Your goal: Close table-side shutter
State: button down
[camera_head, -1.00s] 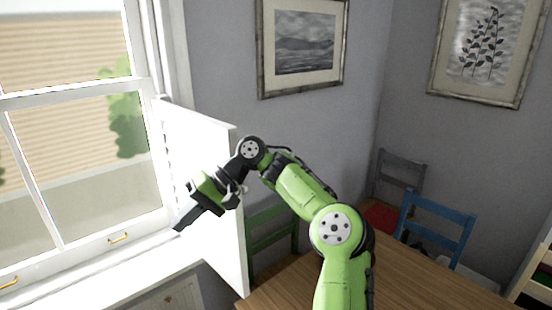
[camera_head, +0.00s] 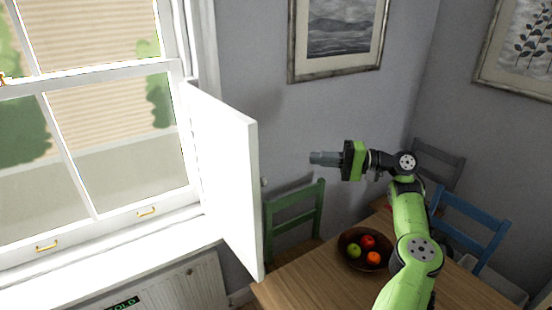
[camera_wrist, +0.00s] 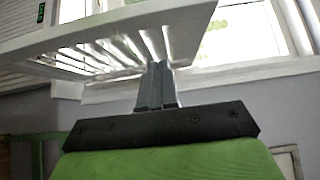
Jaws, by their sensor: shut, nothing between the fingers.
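The white table-side shutter (camera_head: 228,175) is hinged at the right side of the window and stands swung out into the room, over the table's left end. A small knob (camera_head: 264,182) shows at its right side. My gripper (camera_head: 312,158) is shut and empty, to the right of the shutter on its wall-facing side, pointing left at it with a visible gap in the head view. In the wrist view, my gripper (camera_wrist: 158,68) points toward the slatted shutter (camera_wrist: 125,45); whether it touches cannot be told there.
The wooden table (camera_head: 310,285) carries a fruit bowl (camera_head: 345,257). A green chair (camera_head: 294,215) stands behind the shutter and a blue chair (camera_head: 470,225) to the right. The window (camera_head: 90,120) and sill (camera_head: 130,255) are clear. A framed picture (camera_head: 340,35) hangs above.

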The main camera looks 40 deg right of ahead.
aim_at(257, 163)
jog(key=w+a+b, duration=0.3)
jog(key=w+a, duration=0.3)
jog(key=a, duration=0.4)
jog(key=shift+a+f, duration=0.15)
jog(key=shift+a, duration=0.25)
jog(key=shift+s+a, duration=0.1)
jog(key=shift+a, duration=0.05)
